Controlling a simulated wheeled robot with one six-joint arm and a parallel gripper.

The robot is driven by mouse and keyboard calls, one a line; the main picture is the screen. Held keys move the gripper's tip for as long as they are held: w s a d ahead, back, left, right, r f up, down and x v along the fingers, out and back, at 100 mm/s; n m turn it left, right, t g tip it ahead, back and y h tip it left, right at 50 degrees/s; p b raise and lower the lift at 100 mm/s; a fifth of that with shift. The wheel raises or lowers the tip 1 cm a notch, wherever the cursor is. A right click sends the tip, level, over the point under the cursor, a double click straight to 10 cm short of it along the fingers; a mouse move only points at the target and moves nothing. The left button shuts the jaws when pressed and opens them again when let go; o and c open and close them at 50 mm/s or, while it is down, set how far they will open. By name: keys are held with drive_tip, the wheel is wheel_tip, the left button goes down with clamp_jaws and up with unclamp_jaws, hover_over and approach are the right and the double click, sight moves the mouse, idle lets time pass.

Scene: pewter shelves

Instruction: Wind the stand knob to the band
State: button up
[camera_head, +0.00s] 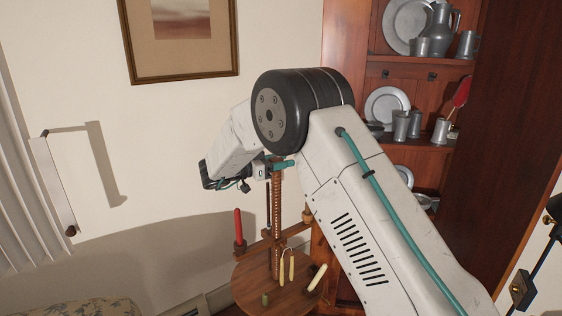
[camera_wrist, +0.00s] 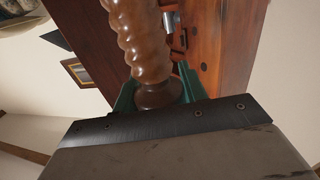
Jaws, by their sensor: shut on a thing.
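The wooden stand has an upright threaded post (camera_head: 276,210) above a round wooden top (camera_head: 245,283). In the wrist view the thick threaded post (camera_wrist: 140,42) runs up from a dark smooth knob (camera_wrist: 158,96). My gripper (camera_wrist: 158,88) has its teal fingers on either side of this knob and is shut on it. In the head view my gripper (camera_head: 284,164) is at the post's upper end, where the knob is mostly hidden. I cannot make out the band clearly in either view.
A red candle (camera_head: 238,226) stands on the stand's cross arm. Pale candles (camera_head: 287,268) hang near the post; another (camera_head: 317,277) leans at the right. A wooden cupboard (camera_head: 425,61) with pewter is behind on the right. A framed picture (camera_head: 181,73) hangs on the wall.

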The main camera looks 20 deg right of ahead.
drive_tip(key=shift+r+m+g, duration=0.1)
drive_tip(key=shift+m+g, duration=0.4)
drive_tip(key=shift+g, duration=0.1)
drive_tip(key=o, duration=1)
drive_tip(key=a, duration=0.7)
drive_tip(key=shift+s+a, duration=0.2)
drive_tip(key=shift+a, duration=0.2)
